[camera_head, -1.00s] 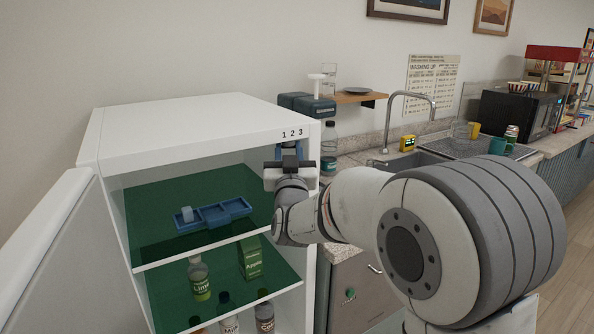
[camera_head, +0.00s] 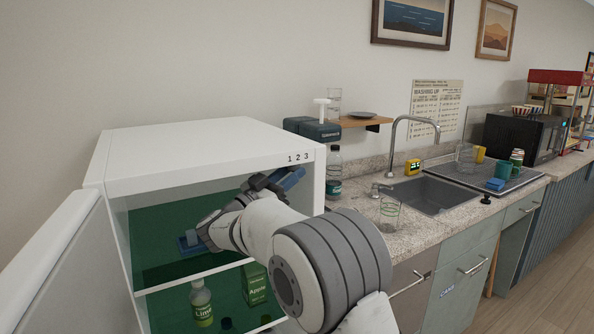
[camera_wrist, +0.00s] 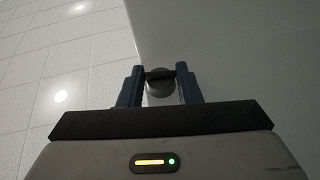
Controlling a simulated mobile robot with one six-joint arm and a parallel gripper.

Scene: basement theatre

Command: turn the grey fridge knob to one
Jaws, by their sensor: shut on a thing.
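The white fridge (camera_head: 200,150) stands with its door open on the left. The printed numbers 1 2 3 (camera_head: 300,157) are on the right of its top front edge. My gripper (camera_head: 287,178) is just below the numbers, its blue fingers tilted up to the right. In the wrist view, my gripper (camera_wrist: 160,84) is shut on the grey knob (camera_wrist: 159,88), a finger on each side of it and a dark ridge across it. The knob is hidden in the head view. I cannot tell which number it points to.
My arm crosses the open fridge front. Inside are a blue tray (camera_head: 187,246), a lime bottle (camera_head: 201,303) and a green apple carton (camera_head: 254,284). The counter with the sink (camera_head: 440,195) is to the right. The open door (camera_head: 65,265) bounds the left.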

